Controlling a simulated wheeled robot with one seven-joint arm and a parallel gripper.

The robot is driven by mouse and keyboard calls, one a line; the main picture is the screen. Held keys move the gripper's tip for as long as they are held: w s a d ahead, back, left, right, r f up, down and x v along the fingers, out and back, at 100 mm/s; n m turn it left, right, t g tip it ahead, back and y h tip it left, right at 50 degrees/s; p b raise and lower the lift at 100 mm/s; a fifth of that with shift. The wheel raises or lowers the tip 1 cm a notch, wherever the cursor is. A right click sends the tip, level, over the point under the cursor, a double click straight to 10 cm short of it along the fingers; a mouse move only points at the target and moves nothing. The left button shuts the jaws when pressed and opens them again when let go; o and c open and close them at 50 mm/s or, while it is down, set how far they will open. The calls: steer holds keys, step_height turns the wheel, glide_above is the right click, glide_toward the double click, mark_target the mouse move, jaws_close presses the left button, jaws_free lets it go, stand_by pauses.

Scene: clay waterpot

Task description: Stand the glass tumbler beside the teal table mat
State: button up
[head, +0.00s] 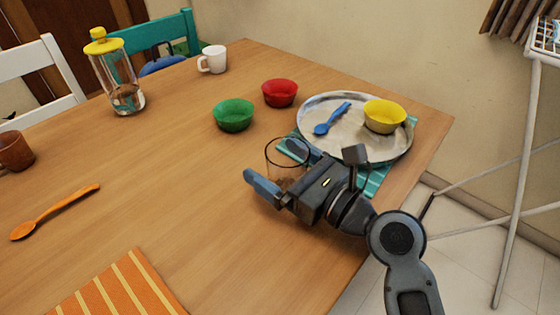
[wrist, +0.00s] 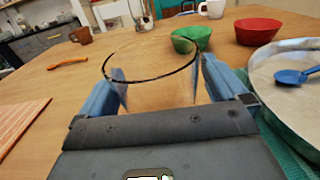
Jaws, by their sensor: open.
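The clear glass tumbler (head: 284,158) stands upright on the wooden table, just left of the teal table mat (head: 376,178). My gripper (head: 279,171) is open, with one blue finger on each side of the tumbler. In the wrist view the tumbler's dark rim (wrist: 150,79) shows between and beyond my spread fingers (wrist: 152,95). I cannot tell whether either finger touches the glass. The tumbler's lower part is partly hidden by my gripper. The mat lies mostly under a metal tray.
The round metal tray (head: 335,103) holds a blue spoon (head: 332,119) and a yellow bowl (head: 385,116). A green bowl (head: 233,115) and a red bowl (head: 280,92) stand behind the tumbler. An orange striped mat (head: 125,288) lies front left.

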steer(key=shift+r, duration=0.2)
steer(key=p+v, duration=0.1)
steer(key=v, duration=1.1)
